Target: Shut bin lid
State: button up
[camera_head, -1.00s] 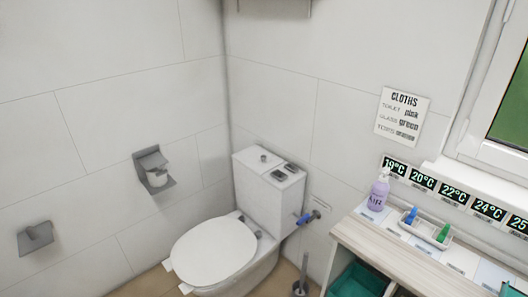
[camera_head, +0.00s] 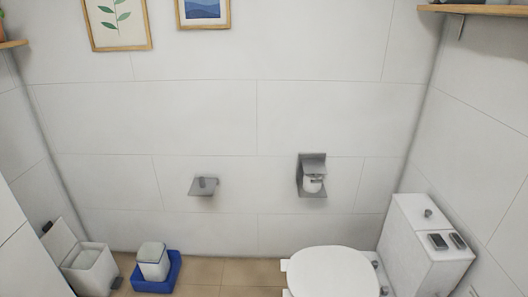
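A white bin (camera_head: 97,268) stands on the floor at the lower left, near the corner of the room. Its lid (camera_head: 62,242) is open, tilted up and leaning back to the left of the bin's mouth. A pale lining shows inside the opening. A small dark part, perhaps a pedal, shows at the bin's lower right. My gripper is not in view.
Right of the bin, a blue tray (camera_head: 137,287) holds a white container (camera_head: 153,262). A toilet (camera_head: 335,272) stands at the lower right. A white panel (camera_head: 25,255) fills the lower left edge. Bare tan floor (camera_head: 215,268) lies between tray and toilet.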

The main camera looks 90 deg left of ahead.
aim_at(58, 240)
jog(key=u, duration=4.5)
